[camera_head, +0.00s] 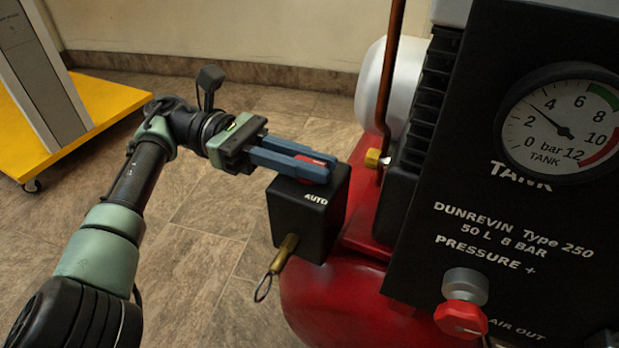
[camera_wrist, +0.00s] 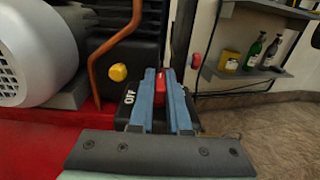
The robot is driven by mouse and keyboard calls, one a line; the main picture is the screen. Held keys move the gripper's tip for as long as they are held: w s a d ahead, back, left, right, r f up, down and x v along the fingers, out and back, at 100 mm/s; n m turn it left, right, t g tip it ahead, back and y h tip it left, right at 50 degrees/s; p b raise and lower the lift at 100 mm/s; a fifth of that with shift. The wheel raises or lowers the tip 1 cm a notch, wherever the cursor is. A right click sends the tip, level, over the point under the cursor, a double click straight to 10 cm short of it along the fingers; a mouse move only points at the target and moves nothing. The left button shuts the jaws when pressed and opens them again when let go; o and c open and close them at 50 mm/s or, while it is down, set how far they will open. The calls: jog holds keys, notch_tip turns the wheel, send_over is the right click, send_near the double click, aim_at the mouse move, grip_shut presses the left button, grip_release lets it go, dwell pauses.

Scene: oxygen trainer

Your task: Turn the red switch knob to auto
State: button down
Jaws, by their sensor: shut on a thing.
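The red switch knob (camera_head: 311,162) sits on top of a black switch box (camera_head: 306,222). The word AUTO shows on the box's top in the head view, and OFF shows left of the knob in the wrist view. My gripper (camera_head: 311,168) reaches in from the left with its blue fingers on both sides of the knob, shut on it. In the wrist view the red knob (camera_wrist: 160,88) shows between the two fingers (camera_wrist: 160,95). The fingers hide part of the knob, so I cannot tell exactly which mark it points to.
A black panel (camera_head: 520,215) with a tank gauge (camera_head: 562,122) stands to the right, above the red tank (camera_head: 345,300). A brass ring valve (camera_head: 283,255) hangs below the box. A copper pipe (camera_head: 392,70) rises behind. Open floor lies left.

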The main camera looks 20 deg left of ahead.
aim_at(311, 161)
jog(key=shift+s+f, duration=0.1)
jog(key=shift+f, duration=0.15)
jog(key=c, duration=0.9)
grip_release()
jog(key=shift+r, duration=0.15)
notch_tip(311, 161, up, 10)
jog(key=p, duration=0.6)
jog(key=shift+d+p, duration=0.1)
jog(key=shift+p, duration=0.25)
